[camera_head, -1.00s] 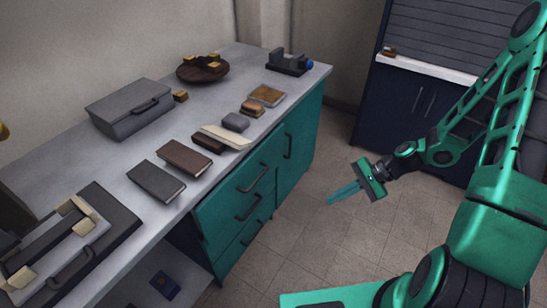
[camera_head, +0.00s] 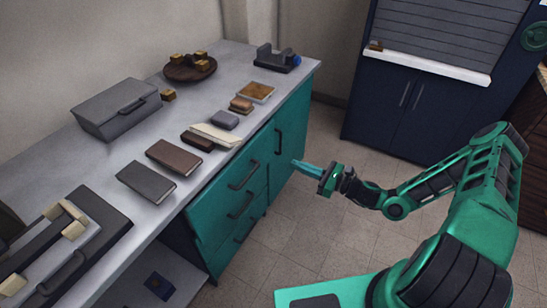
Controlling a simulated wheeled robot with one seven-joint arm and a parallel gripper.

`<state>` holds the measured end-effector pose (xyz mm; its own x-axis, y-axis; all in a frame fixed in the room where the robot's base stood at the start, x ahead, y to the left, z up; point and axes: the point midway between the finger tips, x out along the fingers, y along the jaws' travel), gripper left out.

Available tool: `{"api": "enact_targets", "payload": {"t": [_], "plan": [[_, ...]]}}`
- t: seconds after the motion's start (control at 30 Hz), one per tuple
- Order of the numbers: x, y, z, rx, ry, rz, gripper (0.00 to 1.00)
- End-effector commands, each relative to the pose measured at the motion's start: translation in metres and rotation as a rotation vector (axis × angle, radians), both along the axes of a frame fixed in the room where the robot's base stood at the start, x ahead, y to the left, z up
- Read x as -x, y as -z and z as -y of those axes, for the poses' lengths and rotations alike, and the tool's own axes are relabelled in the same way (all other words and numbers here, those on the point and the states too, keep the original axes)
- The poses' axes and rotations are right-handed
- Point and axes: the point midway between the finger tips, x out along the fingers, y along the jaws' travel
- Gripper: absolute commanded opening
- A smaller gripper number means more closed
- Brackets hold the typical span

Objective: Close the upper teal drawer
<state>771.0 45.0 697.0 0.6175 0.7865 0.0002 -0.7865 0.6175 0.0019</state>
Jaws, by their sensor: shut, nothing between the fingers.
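The upper teal drawer (camera_head: 215,194) is in the cabinet under the grey counter, with a dark bar handle (camera_head: 243,176). Its front looks close to flush with the counter edge; I cannot tell exactly how far out it stands. My gripper (camera_head: 296,164) is shut and empty. It is right of the drawer, beside the teal cabinet door (camera_head: 291,128) in the picture, with its fingers pointing left. A gap to the drawer handle shows; contact with the door cannot be told.
Lower teal drawers with handles (camera_head: 240,205) sit below. Books (camera_head: 147,181), a grey box (camera_head: 117,107) and a round wooden tray (camera_head: 173,74) stand on the counter (camera_head: 75,155). A dark blue cabinet (camera_head: 398,105) stands behind. The tiled floor (camera_head: 300,225) before the drawers is clear.

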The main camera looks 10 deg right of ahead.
Motion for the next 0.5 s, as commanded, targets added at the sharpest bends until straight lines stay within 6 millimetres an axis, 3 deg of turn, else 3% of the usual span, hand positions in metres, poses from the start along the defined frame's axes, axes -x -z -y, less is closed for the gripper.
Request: {"api": "enact_targets", "payload": {"t": [0.5], "plan": [[-0.051, 0.0, -0.068, 0.001, -0.004, 0.002, 0.0]]}}
